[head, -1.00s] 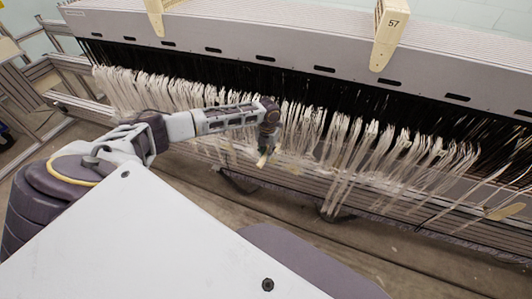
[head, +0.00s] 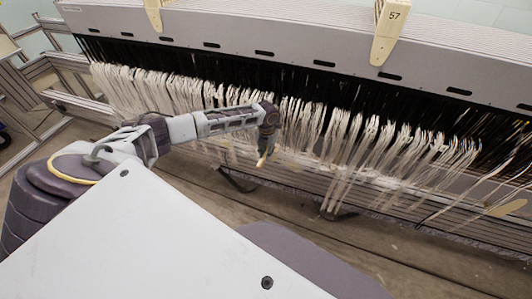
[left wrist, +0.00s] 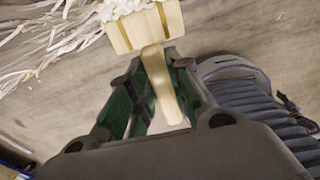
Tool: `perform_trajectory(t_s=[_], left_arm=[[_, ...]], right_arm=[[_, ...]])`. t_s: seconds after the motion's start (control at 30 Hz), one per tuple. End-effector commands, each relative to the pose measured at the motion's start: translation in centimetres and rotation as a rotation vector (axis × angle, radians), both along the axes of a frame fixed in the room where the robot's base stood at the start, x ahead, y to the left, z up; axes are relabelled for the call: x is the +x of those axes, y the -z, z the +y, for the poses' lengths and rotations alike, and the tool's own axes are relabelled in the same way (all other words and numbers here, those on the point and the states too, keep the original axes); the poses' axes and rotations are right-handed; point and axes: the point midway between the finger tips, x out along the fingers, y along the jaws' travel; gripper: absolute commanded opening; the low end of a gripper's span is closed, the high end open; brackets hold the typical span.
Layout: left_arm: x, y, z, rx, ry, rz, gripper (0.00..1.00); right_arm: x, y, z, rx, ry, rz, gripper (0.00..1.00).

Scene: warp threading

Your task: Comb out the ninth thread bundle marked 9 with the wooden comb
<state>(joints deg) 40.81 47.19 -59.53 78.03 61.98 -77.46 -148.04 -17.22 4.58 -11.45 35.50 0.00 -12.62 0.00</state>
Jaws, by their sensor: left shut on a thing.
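My left gripper (head: 266,147) is shut on the handle of the wooden comb (head: 263,159), in front of the hanging thread bundles. The left wrist view shows the comb's pale wooden head (left wrist: 146,28) beyond the fingertips of my left gripper (left wrist: 153,98), with the handle between the fingers. White threads (left wrist: 122,8) lie at the head's far edge; I cannot tell how deep the teeth are in them. In the head view, a row of white thread bundles (head: 345,135) hangs below black threads. No mark 9 is legible. My right gripper is not in view.
The long grey machine beam (head: 300,40) runs across the back, with a wooden holder marked 57 (head: 387,40). Grey rails (head: 400,205) run behind and below the threads.

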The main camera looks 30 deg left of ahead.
Motion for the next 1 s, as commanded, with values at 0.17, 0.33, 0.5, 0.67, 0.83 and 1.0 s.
perform_trajectory(t_s=[0.17, 0.33, 0.5, 0.67, 0.83, 1.0], left_arm=[[0.2, 1.5, 0.5, 0.006, -0.012, -0.002, 0.0], [0.2, 2.7, 0.4, 0.005, -0.011, -0.003, 0.0], [0.1, 3.3, 0.5, 0.005, -0.012, -0.003, 0.0], [0.1, 3.2, 0.5, 0.006, -0.012, -0.001, 0.0], [0.2, 3.2, 0.5, 0.006, -0.012, -0.002, 0.0], [0.1, 3.9, 0.5, 0.006, -0.012, -0.001, 0.0]], right_arm=[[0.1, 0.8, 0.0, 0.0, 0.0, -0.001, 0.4], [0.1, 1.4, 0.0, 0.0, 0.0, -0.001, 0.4], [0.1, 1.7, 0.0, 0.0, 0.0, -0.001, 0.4], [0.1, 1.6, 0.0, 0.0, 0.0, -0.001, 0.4], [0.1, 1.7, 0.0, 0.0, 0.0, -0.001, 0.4], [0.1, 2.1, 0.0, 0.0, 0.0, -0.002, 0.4]])
